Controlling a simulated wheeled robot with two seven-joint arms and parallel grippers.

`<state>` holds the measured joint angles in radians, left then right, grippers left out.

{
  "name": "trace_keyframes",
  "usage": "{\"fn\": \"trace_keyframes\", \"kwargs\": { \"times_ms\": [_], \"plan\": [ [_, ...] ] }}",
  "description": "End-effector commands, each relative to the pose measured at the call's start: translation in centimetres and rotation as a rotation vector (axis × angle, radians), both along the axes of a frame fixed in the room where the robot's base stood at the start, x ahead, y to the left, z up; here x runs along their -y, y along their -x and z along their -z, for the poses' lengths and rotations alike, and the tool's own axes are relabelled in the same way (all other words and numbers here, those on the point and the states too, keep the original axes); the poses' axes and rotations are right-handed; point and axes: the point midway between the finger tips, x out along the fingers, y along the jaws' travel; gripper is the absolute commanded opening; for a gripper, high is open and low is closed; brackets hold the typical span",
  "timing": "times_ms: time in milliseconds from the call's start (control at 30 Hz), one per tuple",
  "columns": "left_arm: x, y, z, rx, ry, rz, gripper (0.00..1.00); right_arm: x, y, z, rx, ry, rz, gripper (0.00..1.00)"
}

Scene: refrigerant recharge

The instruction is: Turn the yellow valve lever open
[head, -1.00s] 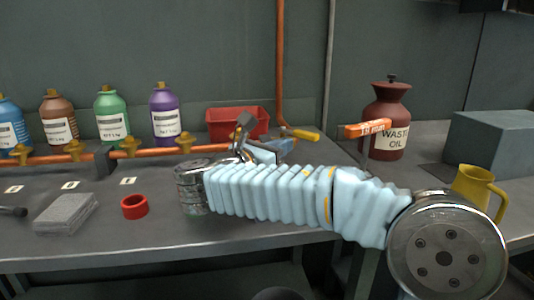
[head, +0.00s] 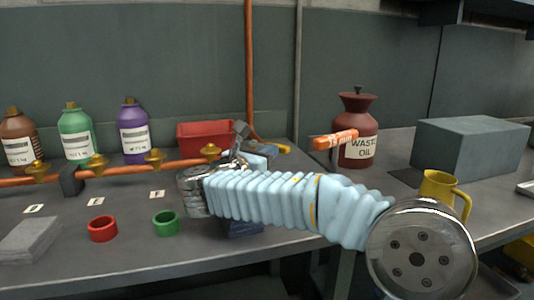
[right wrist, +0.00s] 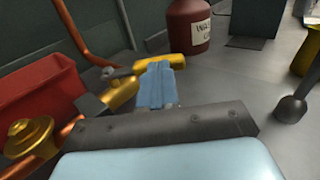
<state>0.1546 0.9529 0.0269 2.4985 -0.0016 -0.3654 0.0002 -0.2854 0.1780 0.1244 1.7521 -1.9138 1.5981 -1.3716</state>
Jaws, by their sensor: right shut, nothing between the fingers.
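The yellow valve lever (head: 284,149) shows at the copper pipe's end in the head view, partly hidden behind my right gripper. In the right wrist view the lever (right wrist: 172,62) lies just beyond the light-blue fingertips, beside the yellow valve body (right wrist: 123,95). My right gripper (head: 264,151) is shut and empty, close to the lever. Its fingers (right wrist: 156,84) overlap the lever's near side in the wrist view; I cannot tell whether they touch it. My left gripper is not in view.
A red bin (head: 203,134) stands behind the pipe, left of my gripper. The waste oil can (head: 360,118) and an orange-handled item (head: 333,139) are to the right. Red (head: 102,229) and green (head: 166,223) rings lie in front. A yellow jug (head: 440,187) stands at right.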

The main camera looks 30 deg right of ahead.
Motion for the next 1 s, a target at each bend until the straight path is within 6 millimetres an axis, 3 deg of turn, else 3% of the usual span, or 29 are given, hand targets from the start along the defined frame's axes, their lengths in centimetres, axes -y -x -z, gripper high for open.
{"fn": "trace_keyframes", "kwargs": {
  "times_ms": [533, 1000],
  "plan": [
    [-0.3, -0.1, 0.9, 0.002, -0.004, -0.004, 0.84, 3.2, -0.1, 0.0, 0.004, 0.000, -0.354, 0.00],
    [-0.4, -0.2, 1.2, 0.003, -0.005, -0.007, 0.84, 4.8, -1.1, 0.0, 0.001, -0.001, -0.360, 0.00]
  ]
}}
